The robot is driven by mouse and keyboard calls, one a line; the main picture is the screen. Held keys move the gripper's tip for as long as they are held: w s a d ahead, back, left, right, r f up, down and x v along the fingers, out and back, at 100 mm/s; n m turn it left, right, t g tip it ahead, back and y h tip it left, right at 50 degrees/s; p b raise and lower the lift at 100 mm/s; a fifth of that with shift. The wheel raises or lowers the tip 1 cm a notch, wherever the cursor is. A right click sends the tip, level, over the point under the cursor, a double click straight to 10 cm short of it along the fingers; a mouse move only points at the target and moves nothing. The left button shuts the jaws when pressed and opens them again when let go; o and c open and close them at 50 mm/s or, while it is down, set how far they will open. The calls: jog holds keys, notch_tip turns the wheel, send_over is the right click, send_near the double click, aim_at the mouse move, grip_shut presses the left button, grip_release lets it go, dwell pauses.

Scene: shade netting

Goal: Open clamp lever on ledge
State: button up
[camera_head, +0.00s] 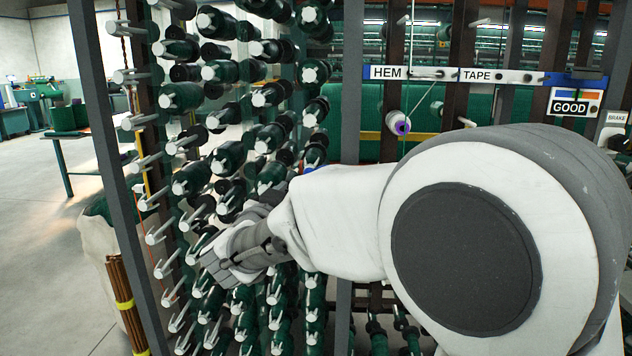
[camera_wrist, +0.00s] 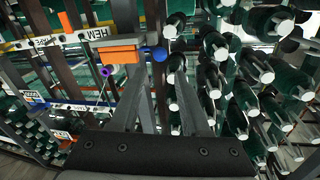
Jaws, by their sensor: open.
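My gripper (camera_head: 218,266) is held out in front of the spool rack in the head view, left of my forearm. In the wrist view its two fingers (camera_wrist: 158,75) are apart with nothing between them. An orange block (camera_wrist: 110,50) shows beyond the left fingertip, with a blue ball (camera_wrist: 160,53) just right of it, in line with the gap between the fingers. These look like a clamp body and lever knob, but I cannot be sure. I cannot tell whether the fingers touch the ball. I cannot make out the orange block or blue ball in the head view.
Green spools on pegs (camera_head: 228,158) crowd the rack around my gripper. A dark upright post (camera_head: 110,170) stands left of it. The floor at left (camera_head: 35,260) is clear.

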jog(key=b+x, duration=0.1)
jog(key=x, duration=0.9)
jog(key=shift+b, duration=0.35)
jog(key=shift+s, duration=0.1)
grip_shut()
dwell(0.7)
